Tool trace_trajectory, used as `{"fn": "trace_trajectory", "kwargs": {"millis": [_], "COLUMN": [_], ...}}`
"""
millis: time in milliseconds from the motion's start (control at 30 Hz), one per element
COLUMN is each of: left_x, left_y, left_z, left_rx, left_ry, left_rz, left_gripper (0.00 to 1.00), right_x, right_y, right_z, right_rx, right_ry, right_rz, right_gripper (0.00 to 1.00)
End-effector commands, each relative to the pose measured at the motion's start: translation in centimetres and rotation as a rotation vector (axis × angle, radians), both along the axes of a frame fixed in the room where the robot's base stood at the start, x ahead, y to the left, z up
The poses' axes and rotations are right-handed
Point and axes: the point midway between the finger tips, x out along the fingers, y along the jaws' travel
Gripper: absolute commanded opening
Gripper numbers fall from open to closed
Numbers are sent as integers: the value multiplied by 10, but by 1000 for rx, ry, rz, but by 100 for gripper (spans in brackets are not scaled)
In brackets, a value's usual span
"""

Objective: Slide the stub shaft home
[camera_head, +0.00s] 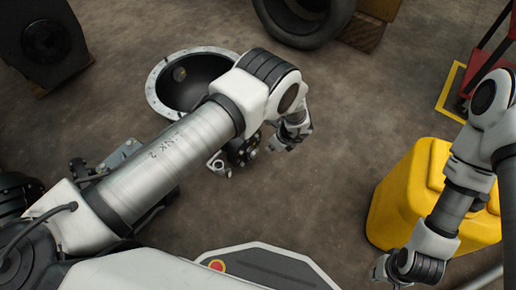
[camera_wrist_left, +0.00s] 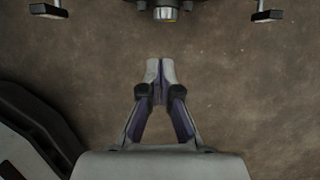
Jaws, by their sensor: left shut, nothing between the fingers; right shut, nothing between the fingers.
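My left gripper (camera_head: 277,144) hangs beside a dark bolted hub-like assembly (camera_head: 238,152) in the head view, partly hidden by my arm. In the left wrist view my left gripper (camera_wrist_left: 160,68) is shut and empty, its fingertips together over bare floor. A short round metal end (camera_wrist_left: 165,13) on a dark part shows at the top edge of that view, ahead of the fingertips and apart from them. I cannot tell for sure whether it is the stub shaft.
A grey ring-shaped housing (camera_head: 157,87) with a dark bowl lies behind my left arm. Two small brackets (camera_wrist_left: 47,11) (camera_wrist_left: 267,15) flank the metal end. A yellow container (camera_head: 402,195) stands by my right arm. A tyre (camera_head: 303,18) lies at the back. The middle floor is clear.

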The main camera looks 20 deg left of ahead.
Motion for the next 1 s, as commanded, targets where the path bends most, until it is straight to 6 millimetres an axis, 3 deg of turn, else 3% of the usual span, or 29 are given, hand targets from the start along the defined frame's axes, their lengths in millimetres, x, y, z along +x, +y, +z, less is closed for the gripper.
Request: {"fn": "trace_trajectory", "kwargs": {"millis": [67, 167, 300, 667, 800, 1000], "left_x": [3, 4, 6, 16, 25, 29], "left_y": [-11, -9, -2, 27, 51, 62], "left_z": [-3, -13, -35, -103, -97, -93], "left_rx": [-25, -27, -26, -25, -24, -24], "left_ry": [-17, -18, -18, -16, -17, -15], "left_rz": [35, 40, 39, 38, 37, 35], "left_gripper": [0, 0, 0, 0, 0, 0], "right_x": [0, 0, 0, 1, 2, 2], "right_y": [0, 0, 0, 0, -1, -1], "right_z": [-3, -16, -46, -86, -95, -98], "right_rx": [0, 0, 0, 0, -1, -1], "right_ry": [0, 0, 0, -3, -4, -5], "right_rz": [0, 0, 0, -4, -6, -8], "right_gripper": [0, 0, 0, 0, 0, 0]}}
